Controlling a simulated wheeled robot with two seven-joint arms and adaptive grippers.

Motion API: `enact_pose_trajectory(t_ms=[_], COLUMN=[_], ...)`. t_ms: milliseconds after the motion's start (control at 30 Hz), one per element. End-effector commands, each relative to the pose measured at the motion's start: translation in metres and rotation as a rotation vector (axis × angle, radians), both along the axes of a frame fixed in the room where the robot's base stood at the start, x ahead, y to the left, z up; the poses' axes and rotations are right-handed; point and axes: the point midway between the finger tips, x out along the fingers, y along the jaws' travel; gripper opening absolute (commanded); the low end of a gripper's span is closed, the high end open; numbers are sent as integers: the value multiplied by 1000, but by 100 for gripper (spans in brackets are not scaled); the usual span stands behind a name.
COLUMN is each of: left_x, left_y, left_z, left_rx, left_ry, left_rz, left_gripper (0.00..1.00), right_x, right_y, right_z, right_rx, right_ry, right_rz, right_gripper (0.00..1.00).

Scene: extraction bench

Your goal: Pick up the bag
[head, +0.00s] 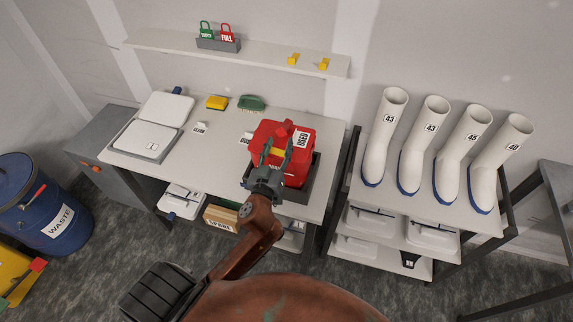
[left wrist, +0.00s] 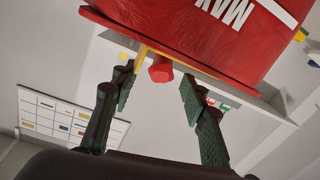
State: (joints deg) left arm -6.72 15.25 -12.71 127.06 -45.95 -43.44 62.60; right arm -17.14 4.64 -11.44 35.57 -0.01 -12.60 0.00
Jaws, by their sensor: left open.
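The likely bag is a red, boxy, wrinkled item (head: 299,168) with a white "USED" tag, sitting in a grey tray (head: 311,186) on the right of the bench. It has a red knob and a yellow part on top. In the left wrist view its red side (left wrist: 190,30) fills the top, with part of upside-down lettering, and the red knob (left wrist: 161,68) shows. My left gripper (head: 276,154) is open and reaches over the item. In the left wrist view its fingers (left wrist: 158,84) stand apart, either side of the knob. Contact cannot be told. My right gripper is not in view.
The bench (head: 205,165) holds white cases (head: 150,139), a yellow block (head: 216,103) and a green brush (head: 251,103). A wall shelf (head: 160,42) runs above. White boots (head: 420,150) stand on a rack at right. A blue waste drum (head: 45,205) stands at left.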

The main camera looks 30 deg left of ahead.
Motion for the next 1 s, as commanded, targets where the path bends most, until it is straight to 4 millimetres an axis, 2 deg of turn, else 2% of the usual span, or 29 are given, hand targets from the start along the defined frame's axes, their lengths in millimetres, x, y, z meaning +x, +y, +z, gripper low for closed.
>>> enact_pose_trajectory(t_ms=[267, 600, 900, 1000], left_x=[25, 67, 73, 73], left_y=[10, 24, 24, 24], left_z=[0, -3, -4, -4], left_rx=[3, 3, 1, 1], left_ry=[0, 1, 1, 1], left_rz=[3, 2, 0, 0], left_gripper=[41, 41, 41, 35], right_x=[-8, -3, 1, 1], right_y=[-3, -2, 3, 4], right_z=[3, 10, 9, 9], right_rx=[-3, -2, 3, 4], right_ry=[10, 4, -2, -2], right_rz=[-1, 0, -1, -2], right_gripper=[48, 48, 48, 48])
